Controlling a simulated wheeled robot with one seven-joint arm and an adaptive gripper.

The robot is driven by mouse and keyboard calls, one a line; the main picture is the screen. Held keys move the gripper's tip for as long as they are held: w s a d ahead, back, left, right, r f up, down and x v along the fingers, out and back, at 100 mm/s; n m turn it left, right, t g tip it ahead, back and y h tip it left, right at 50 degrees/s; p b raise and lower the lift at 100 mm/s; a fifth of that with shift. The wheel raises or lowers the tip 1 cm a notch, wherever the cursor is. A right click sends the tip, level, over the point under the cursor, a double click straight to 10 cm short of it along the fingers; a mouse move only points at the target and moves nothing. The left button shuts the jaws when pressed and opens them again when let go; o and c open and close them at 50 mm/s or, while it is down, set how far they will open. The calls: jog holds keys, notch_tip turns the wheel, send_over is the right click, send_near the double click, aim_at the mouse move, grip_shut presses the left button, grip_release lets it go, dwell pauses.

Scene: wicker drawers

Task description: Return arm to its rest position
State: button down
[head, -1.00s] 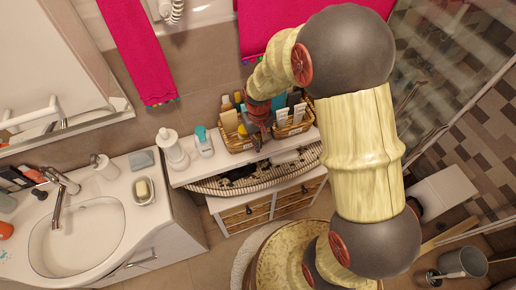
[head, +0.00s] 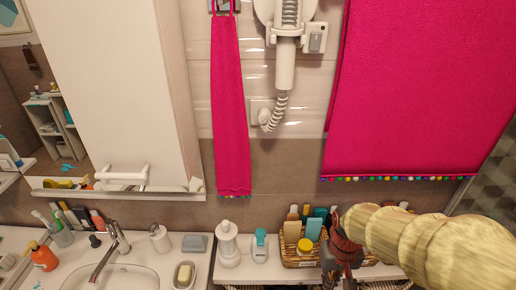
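My arm (head: 410,240) reaches in from the lower right of the head view, its pale ribbed links running left. My gripper (head: 338,272) is dark and points down at the lower edge of the picture, in front of the wicker basket on the white shelf. Its fingertips are small, dark and partly cut off by the frame, so I cannot tell whether they are open or hold anything.
A wicker basket (head: 290,258) of bottles stands beside my gripper on the shelf (head: 238,273). A white dispenser (head: 228,246) and a teal-capped bottle (head: 260,246) stand left of it. The sink (head: 122,278) is lower left. Pink towels (head: 230,110) hang on the wall.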

jog(key=s+r+t+b, duration=0.5)
jog(key=s+r, duration=0.3)
jog(key=r, duration=0.2)
jog(key=shift+t+b, duration=0.3)
jog(key=shift+b, duration=0.05)
jog(key=shift+a, duration=0.1)
